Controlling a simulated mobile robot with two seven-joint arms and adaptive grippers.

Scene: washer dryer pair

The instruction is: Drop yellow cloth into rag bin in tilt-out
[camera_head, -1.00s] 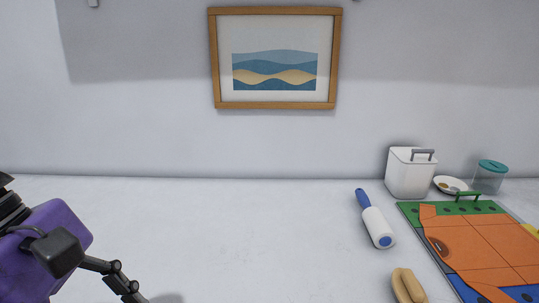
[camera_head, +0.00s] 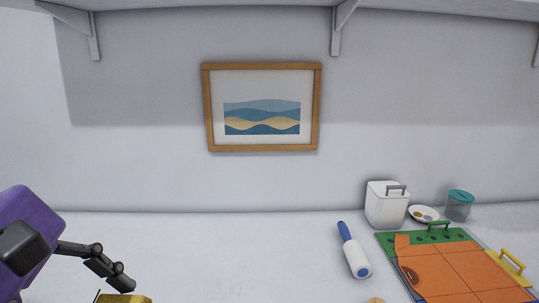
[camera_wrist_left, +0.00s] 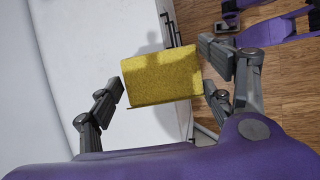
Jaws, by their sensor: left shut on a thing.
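The yellow cloth (camera_wrist_left: 160,78) is a thick, folded rectangular piece between the fingers of my left gripper (camera_wrist_left: 165,85) in the left wrist view. The gripper is shut on it. In the head view only the cloth's top (camera_head: 125,299) shows at the bottom edge, below one dark finger of my left gripper. Below the cloth in the wrist view are the white worktop's edge and a cabinet front with dark handles (camera_wrist_left: 170,30). I cannot make out the tilt-out or the rag bin. My right gripper is not clearly visible.
The white worktop (camera_head: 200,260) is clear in the middle. On its right are a lint roller (camera_head: 355,258), a white lidded box (camera_head: 386,207), a small dish (camera_head: 424,213), a teal-lidded jar (camera_head: 458,206) and a coloured folding board (camera_head: 460,270). Wooden floor (camera_wrist_left: 290,75) lies beside the cabinet.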

